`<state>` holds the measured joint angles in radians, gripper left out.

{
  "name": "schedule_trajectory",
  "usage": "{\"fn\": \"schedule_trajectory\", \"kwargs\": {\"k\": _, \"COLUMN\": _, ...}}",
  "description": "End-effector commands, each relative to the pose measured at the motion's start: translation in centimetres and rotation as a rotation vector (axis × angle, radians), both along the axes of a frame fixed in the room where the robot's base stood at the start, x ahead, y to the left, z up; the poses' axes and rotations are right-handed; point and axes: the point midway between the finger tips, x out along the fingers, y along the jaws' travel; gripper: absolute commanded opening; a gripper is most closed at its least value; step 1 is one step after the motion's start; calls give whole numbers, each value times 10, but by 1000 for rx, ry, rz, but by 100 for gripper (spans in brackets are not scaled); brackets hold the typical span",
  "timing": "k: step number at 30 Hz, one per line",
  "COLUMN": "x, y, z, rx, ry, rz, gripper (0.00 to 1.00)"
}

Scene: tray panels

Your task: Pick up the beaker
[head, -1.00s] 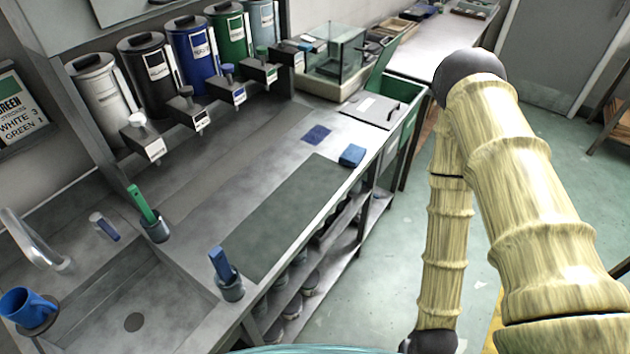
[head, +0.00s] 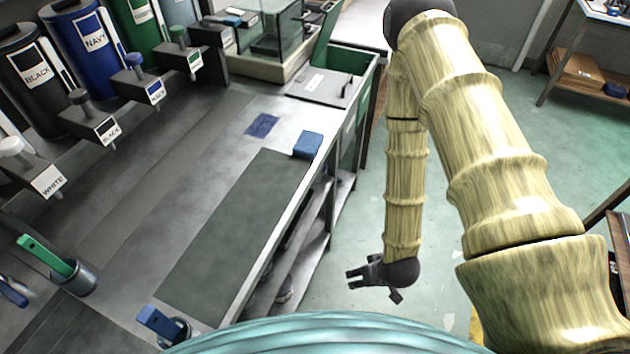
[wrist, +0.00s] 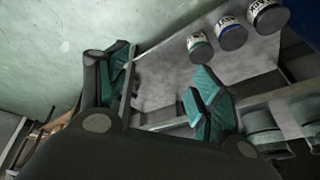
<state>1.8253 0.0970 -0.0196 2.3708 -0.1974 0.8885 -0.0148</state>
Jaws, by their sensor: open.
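I cannot make out a beaker in either current view. My gripper (head: 352,278) hangs over the open floor to the right of the bench in the head view, its fingers pointing left toward the bench's lower shelves. In the wrist view my gripper (wrist: 165,85) has its two teal-padded fingers spread wide, with nothing between them. Beyond the fingers are a grey shelf surface (wrist: 165,78) and several labelled tins (wrist: 232,35).
The bench holds a dark green mat (head: 225,235), a blue block (head: 308,145) at its edge and a blue cloth (head: 262,125). Labelled dispensers (head: 85,45) line the back. Pots with a green-handled tool (head: 48,255) and a blue-handled tool (head: 160,325) stand at lower left.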

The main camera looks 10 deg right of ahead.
Motion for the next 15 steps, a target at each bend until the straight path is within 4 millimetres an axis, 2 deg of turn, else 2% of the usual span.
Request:
{"fn": "schedule_trajectory", "kwargs": {"k": 1, "x": 20, "y": 1, "z": -17, "rx": 11, "ry": -48, "rz": 13, "gripper": 66}}
{"fn": "schedule_trajectory", "kwargs": {"k": 3, "x": 42, "y": 2, "z": -25, "rx": 29, "ry": -109, "rz": 31, "gripper": 66}}
{"fn": "schedule_trajectory", "kwargs": {"k": 15, "x": 157, "y": 5, "z": -43, "rx": 123, "ry": -463, "rz": 133, "gripper": 66}}
